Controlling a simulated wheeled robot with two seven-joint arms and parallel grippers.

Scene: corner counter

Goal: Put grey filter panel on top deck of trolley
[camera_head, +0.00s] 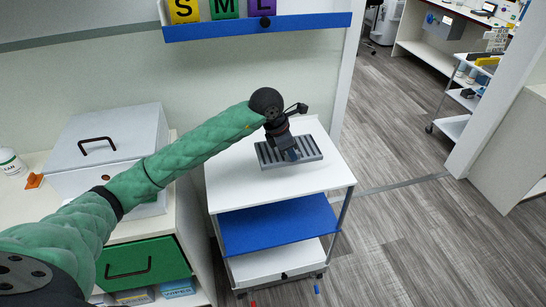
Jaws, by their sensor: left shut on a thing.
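The grey filter panel (309,153) is a flat slotted rectangle over the white top deck (248,192) of the trolley. It looks level and at or very close to the deck surface; I cannot tell if it touches. My left gripper (290,153) is above the panel, pointing down, and is shut on it. The gripper body hides the panel's middle. The trolley also has a blue middle shelf (280,225) and a white lower shelf (275,262). My right gripper is not in view.
A counter with a grey lidded box (75,150) and a green drawer (145,265) stands left of the trolley. A blue-edged wall shelf (300,25) with lettered bins hangs above. A white door frame (347,70) is behind right. Open floor (400,220) lies to the right.

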